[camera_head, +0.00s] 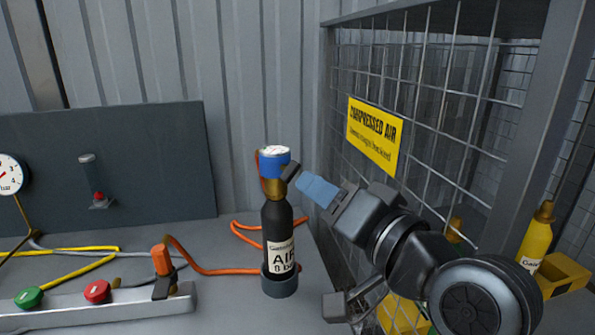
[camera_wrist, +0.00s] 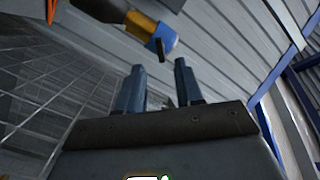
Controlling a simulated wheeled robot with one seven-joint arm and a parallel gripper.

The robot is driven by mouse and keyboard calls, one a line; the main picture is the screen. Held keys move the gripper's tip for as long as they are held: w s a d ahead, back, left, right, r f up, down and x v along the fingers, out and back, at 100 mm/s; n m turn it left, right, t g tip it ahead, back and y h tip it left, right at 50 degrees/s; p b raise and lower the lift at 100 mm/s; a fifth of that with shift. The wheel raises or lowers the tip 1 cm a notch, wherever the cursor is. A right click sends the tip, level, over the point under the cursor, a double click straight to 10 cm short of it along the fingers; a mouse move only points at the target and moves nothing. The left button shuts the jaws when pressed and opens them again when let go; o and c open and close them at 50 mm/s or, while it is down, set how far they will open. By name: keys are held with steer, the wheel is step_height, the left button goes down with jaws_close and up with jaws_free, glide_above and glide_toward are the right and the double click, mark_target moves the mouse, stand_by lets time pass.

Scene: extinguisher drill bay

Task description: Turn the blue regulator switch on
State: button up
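The blue regulator (camera_head: 273,162) with a white gauge face sits on a brass neck atop an upright black cylinder (camera_head: 272,222) labelled "AIR". A dark lever (camera_head: 290,171), apparently its switch, sticks out on the right side toward my gripper. My gripper (camera_head: 304,181) is just right of the lever, its blue fingers pointing at it. In the wrist view, the regulator (camera_wrist: 161,36) and its dark lever (camera_wrist: 161,49) lie just beyond the fingertips. The two fingers of my gripper (camera_wrist: 159,64) stand apart with nothing between them. I cannot tell whether the lever is touched.
A wire mesh cage (camera_head: 430,110) with a yellow sign (camera_head: 375,136) stands close on the right. An orange hose (camera_head: 205,270) runs behind the cylinder across the grey bench (camera_head: 235,310). A grey manifold with green (camera_head: 29,297) and red (camera_head: 97,291) knobs is at left.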

mark_target(293, 175)
steer(key=x, duration=0.6)
jaws_close()
stand_by(0.4)
